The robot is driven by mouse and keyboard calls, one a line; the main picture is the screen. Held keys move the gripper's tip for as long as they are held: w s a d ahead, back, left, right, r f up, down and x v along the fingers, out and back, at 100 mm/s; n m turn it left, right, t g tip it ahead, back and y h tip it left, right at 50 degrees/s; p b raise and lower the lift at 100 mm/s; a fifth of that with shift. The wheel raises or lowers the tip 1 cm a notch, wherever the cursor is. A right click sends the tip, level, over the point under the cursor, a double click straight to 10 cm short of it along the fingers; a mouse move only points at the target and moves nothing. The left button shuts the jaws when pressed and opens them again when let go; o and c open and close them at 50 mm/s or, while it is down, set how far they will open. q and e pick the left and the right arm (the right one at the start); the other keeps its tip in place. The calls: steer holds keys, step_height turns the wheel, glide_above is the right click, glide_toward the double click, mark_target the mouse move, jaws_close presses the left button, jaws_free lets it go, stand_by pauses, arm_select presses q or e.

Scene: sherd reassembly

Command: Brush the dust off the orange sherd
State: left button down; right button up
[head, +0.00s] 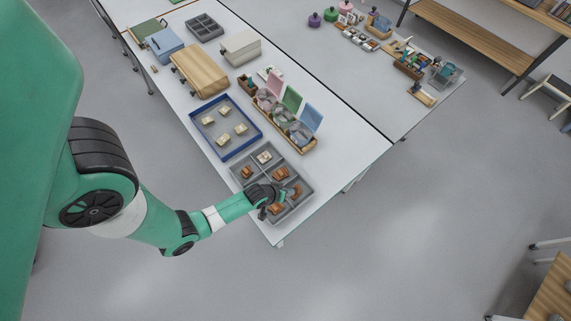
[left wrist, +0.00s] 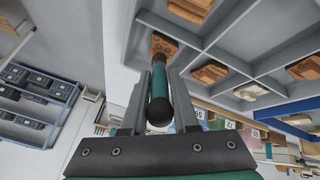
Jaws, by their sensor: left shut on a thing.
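My left gripper (head: 270,199) is over the near end of a grey compartment tray (head: 307,190). In the left wrist view, my left gripper (left wrist: 158,100) is shut on a teal-handled brush (left wrist: 159,82) with a black ball end. The brush's far end is at an orange-brown sherd (left wrist: 166,43) in one compartment; I cannot tell whether the bristles touch it. That sherd seems to be the one beside the gripper in the head view (head: 276,208). Another orange sherd (head: 280,173) lies in a neighbouring compartment. Dust on them is too small to make out. My right gripper is not in view.
A pale sherd (head: 263,156) lies in the tray's far compartment. A blue-rimmed tray (head: 233,155) with several pale pieces stands behind it. A wooden rack (head: 307,148) with pink, green and blue cards is close by. The table's front edge is just below the grey tray.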

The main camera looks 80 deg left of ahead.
arm_select(q)
steer(key=shift+w+d, duration=0.3)
steer(key=shift+d, duration=0.05)
steer(key=shift+s+a+f, duration=0.1)
steer(key=shift+s+a, duration=0.45)
steer(key=shift+a, duration=0.25)
steer(key=shift+w+d, duration=0.55)
steer(key=shift+d, duration=0.25)
steer(key=shift+s+a+p, duration=0.3)
steer(key=shift+s+a, duration=0.25)
steer(key=shift+a, duration=0.25)
steer(key=shift+w+d+f, duration=0.1)
steer(key=shift+w+d, duration=0.45)
steer(key=shift+d, duration=0.25)
steer(key=shift+s+a, duration=0.55)
steer(key=shift+a, duration=0.25)
steer(key=shift+w+d+f, duration=0.1)
steer(key=shift+w+d, duration=0.45)
steer(key=shift+d, duration=0.25)
steer(key=shift+s+a, duration=0.55)
steer(key=shift+a, duration=0.25)
steer(key=shift+w+d+f, duration=0.1)
steer(key=shift+w+d, duration=0.45)
steer(key=shift+d, duration=0.25)
step_height(320, 180, up, 6)
steer(key=p, duration=0.6)
